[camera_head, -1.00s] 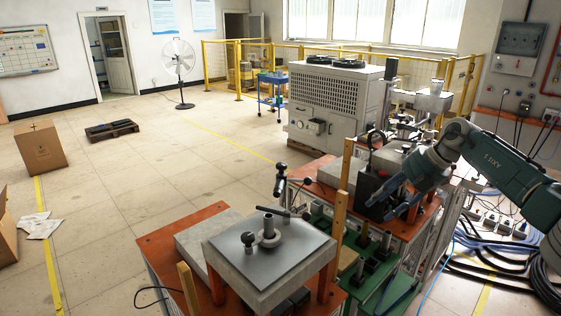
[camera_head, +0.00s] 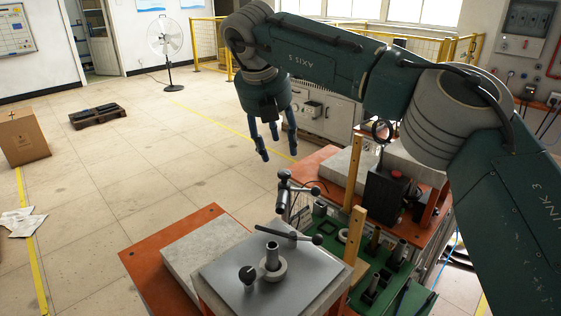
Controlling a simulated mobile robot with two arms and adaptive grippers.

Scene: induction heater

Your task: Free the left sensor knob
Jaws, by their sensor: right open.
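The workpiece station has a grey metal plate (camera_head: 225,288) with a round collar and short post (camera_head: 271,262) on it. A dark ball knob (camera_head: 248,274) stands left of the post, and a black lever handle (camera_head: 300,236) lies behind it. An upright dark clamp post with a ball-ended lever (camera_head: 285,190) stands behind the plate. I cannot tell which of these is the left sensor knob. My right gripper (camera_head: 276,146) hangs fingers down, open and empty, above and behind the clamp post, apart from it. My left gripper is not in view.
My right arm crosses the upper right and hides much of the chiller cabinet (camera_head: 325,115). Wooden posts (camera_head: 354,174) and a green fixture (camera_head: 382,270) stand right of the plate. A black box (camera_head: 385,195) is on the orange bench behind.

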